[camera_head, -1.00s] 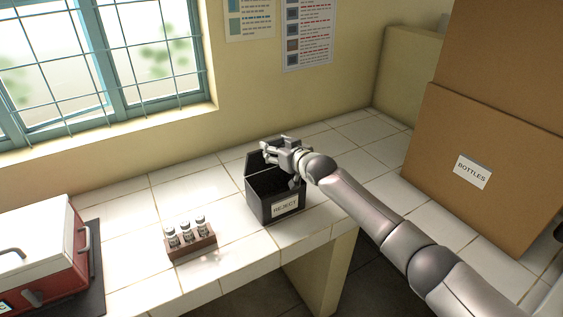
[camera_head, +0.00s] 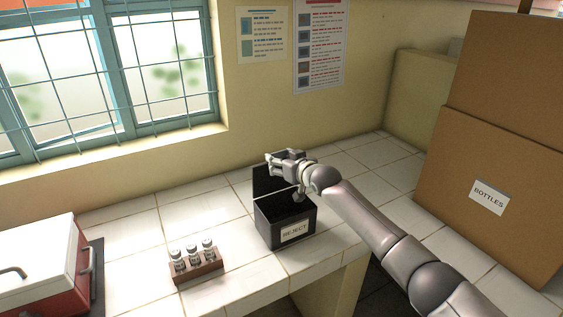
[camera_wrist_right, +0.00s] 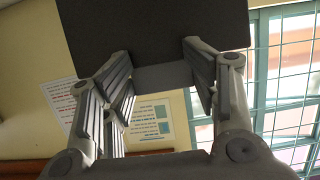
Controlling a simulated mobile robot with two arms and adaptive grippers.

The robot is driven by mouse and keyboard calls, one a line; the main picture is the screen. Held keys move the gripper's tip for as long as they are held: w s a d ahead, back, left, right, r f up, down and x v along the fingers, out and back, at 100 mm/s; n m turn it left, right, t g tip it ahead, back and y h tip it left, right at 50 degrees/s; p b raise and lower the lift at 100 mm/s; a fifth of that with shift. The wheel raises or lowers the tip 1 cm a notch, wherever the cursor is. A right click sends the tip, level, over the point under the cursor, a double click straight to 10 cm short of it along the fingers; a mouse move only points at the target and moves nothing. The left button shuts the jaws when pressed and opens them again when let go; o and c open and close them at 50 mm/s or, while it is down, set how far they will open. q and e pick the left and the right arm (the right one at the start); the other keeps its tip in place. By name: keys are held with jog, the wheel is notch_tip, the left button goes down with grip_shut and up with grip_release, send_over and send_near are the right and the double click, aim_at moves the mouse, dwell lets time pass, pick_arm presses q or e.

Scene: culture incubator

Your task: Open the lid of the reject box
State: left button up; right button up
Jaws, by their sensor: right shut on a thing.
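The dark reject box (camera_head: 283,234) stands on the tiled counter with a white REJECT label on its front. Its lid (camera_head: 268,180) stands raised at the back, and the box's dark inside shows. My right gripper (camera_head: 280,160) is at the lid's upper edge, partly covering it. In the right wrist view the dark lid panel (camera_wrist_right: 150,30) sits between the fingers of the right gripper (camera_wrist_right: 160,75), which is shut on it. My left gripper is not in view.
A rack with several capped vials (camera_head: 197,271) stands left of the box. A red and white cooler (camera_head: 40,265) is at the far left. Cardboard boxes (camera_head: 500,150), one labelled BOTTLES, stand at the right. Counter tiles around the reject box are clear.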

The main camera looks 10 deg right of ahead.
jog(key=o, duration=1.4)
jog(key=shift+r, duration=0.85)
jog(key=shift+o, duration=0.3)
jog(key=shift+s+f, duration=0.1)
jog(key=shift+f, duration=0.15)
jog(key=shift+f, duration=0.15)
jog(key=v, duration=1.2)
jog(key=shift+d, duration=0.1)
